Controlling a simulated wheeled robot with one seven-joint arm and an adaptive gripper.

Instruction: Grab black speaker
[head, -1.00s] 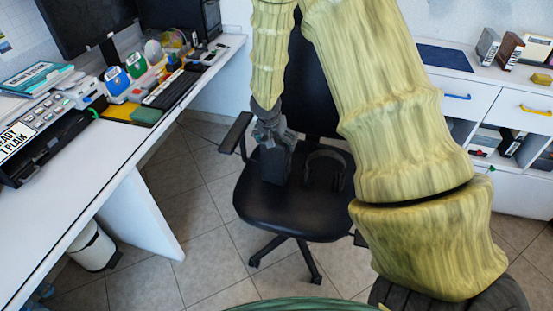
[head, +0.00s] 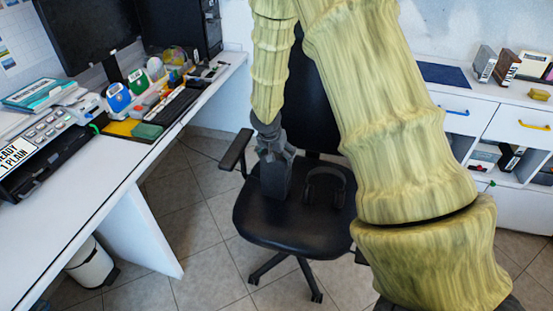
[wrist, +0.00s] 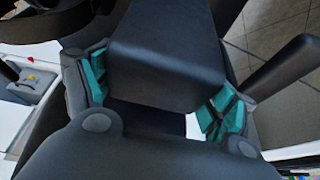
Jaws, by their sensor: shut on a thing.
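The black speaker (head: 275,180) is a dark upright box on the seat of the black office chair (head: 290,222). My gripper (head: 275,158) reaches down from above and is shut on its upper part. In the wrist view the speaker (wrist: 168,72) sits between the teal-padded fingers of my gripper (wrist: 155,95), one on each side. Whether the speaker's base touches the seat is hard to tell, dark on dark.
Black headphones (head: 325,185) lie on the seat just right of the speaker. The chair's armrest (head: 236,150) rises at the left. A white desk (head: 110,165) with electronics stands left, and a white shelf unit (head: 480,105) stands right.

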